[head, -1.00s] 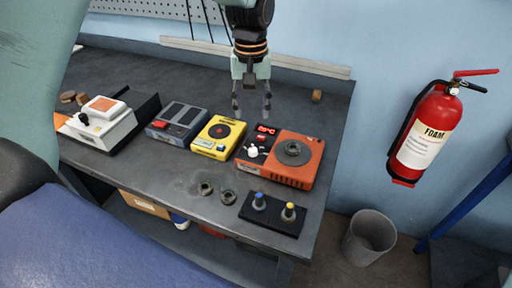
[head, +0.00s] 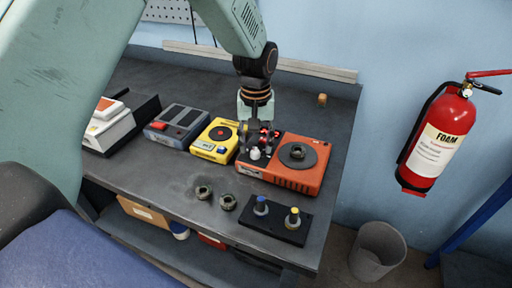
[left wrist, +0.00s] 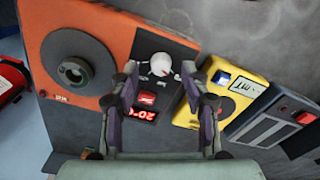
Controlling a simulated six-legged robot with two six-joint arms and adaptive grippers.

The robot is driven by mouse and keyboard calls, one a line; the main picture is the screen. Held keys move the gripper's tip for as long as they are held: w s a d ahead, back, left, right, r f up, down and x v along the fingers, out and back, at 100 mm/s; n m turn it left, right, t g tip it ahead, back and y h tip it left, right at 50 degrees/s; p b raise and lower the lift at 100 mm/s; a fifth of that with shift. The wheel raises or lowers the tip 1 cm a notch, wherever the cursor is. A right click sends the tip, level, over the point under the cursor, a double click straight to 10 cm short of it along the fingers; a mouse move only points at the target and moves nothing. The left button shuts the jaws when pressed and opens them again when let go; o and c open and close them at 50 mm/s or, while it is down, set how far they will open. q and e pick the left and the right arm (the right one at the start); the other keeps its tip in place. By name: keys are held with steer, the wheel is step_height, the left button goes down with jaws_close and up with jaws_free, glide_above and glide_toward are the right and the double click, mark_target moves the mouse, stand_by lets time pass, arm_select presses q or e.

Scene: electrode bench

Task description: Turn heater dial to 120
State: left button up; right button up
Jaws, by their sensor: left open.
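The orange heater (head: 309,179) stands on the dark bench with a round dark plate on top. Its white dial (head: 254,153) is at the front left, and a small red-lit display (head: 263,133) sits behind it, partly covered by my fingers. My left gripper (head: 257,137) is open and points down above the display and dial side of the heater. In the left wrist view the white dial (left wrist: 161,64) shows between the two open fingertips (left wrist: 168,70). The red digits (left wrist: 140,115) appear upside down there, too small to read surely. My right gripper is not in view.
A yellow device (head: 214,140) is close to the heater's left, with a grey device (head: 178,123) beyond. A fire extinguisher (head: 439,138) hangs right.

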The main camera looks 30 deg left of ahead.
arm_select(q)
steer(key=shift+a+f, duration=0.15)
steer(key=shift+f, duration=0.65)
steer(key=shift+c, duration=0.4)
steer(key=shift+c, duration=1.4)
jaws_close()
